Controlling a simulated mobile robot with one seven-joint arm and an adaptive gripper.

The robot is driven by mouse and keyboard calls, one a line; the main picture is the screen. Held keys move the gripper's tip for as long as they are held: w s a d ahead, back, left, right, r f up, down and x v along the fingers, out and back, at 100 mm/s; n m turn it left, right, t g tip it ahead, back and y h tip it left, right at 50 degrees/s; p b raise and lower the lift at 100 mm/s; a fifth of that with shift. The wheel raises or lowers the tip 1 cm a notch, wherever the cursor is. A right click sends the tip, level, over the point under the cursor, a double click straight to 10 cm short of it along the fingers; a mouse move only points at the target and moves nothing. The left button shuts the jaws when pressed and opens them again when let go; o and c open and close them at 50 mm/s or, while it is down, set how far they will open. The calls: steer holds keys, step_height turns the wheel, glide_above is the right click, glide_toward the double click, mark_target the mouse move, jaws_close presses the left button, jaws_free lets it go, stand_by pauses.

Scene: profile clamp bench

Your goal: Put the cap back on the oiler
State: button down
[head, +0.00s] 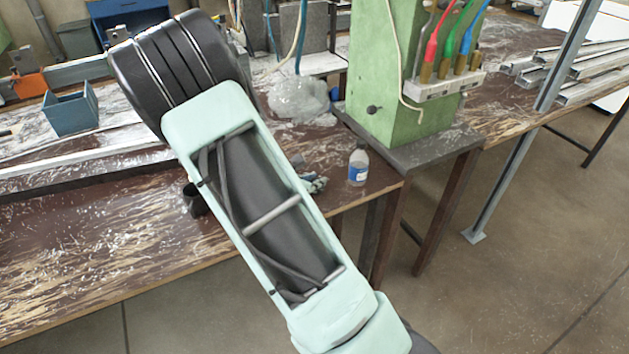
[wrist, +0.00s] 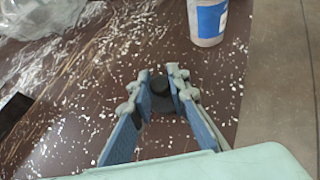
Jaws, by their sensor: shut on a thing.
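My gripper shows in the wrist view (wrist: 160,84), its two blue-padded fingers closed on a small dark round piece (wrist: 160,86), which looks like the cap. A wider dark round shape shows just below it; I cannot tell whether that is part of the piece or whether it touches the bench. In the head view my arm hides most of the gripper; a bit of its fingers (head: 315,184) shows. A small bottle with a blue label, likely the oiler, stands upright beside them in the head view (head: 357,168). In the wrist view the bottle (wrist: 208,22) is cut off at the top.
The worn brown bench (head: 120,250) has an edge just right of the bottle. A green machine column (head: 390,80) stands behind it. Crumpled clear plastic (head: 298,98) lies at the back. A small black container (head: 194,200) sits left of my arm.

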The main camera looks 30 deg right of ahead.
steer(key=shift+s+a+f, duration=0.1)
steer(key=shift+f, duration=0.05)
steer(key=shift+r+p, duration=2.05)
steer(key=shift+r, duration=1)
